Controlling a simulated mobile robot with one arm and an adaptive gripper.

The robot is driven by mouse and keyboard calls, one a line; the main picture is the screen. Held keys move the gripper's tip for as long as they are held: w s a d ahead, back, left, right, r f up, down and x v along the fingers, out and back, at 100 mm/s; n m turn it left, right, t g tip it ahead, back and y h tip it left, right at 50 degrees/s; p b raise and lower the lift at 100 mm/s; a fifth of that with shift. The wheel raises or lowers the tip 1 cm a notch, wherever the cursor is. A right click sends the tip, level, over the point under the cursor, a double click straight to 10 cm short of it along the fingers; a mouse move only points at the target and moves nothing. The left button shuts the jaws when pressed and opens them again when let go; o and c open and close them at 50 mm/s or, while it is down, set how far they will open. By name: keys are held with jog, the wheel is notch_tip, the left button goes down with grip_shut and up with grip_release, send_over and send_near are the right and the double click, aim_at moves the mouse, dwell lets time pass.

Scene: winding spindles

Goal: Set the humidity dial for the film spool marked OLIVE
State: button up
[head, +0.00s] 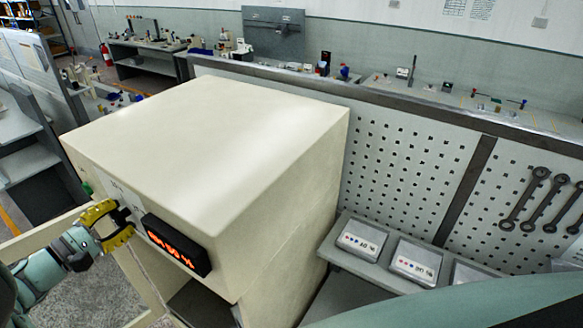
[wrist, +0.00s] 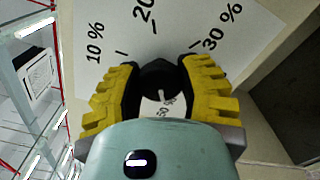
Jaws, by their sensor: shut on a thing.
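My gripper (head: 122,218) is at the front face of a large cream cabinet (head: 210,130), left of its display (head: 177,246). The display shows red characters too blurred to read for certain. In the wrist view my yellow-padded fingers (wrist: 160,88) are shut on a black round dial (wrist: 160,74). The white scale plate (wrist: 185,25) behind it shows "10 %", a partly cut "20" and "30 %" with tick marks. Another partly hidden number shows between the fingers. I cannot tell where the dial points. No spool marked OLIVE is visible.
A grey shelf (head: 333,257) with several small labelled boxes stands right of the cabinet. A perforated panel (head: 405,165) with hanging wrenches (head: 537,200) rises behind it. Benches with small items line the back wall. Floor shows at the left.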

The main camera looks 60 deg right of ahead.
jog(key=n, duration=0.5)
jog(key=shift+a, duration=0.1)
jog(key=n, duration=0.6)
jog(key=shift+n, duration=0.3)
dwell(0.4)
jog(key=o, duration=1.2)
jog(key=a, duration=1.1)
jog(key=shift+s+a, duration=0.2)
jog(key=shift+a, duration=0.15)
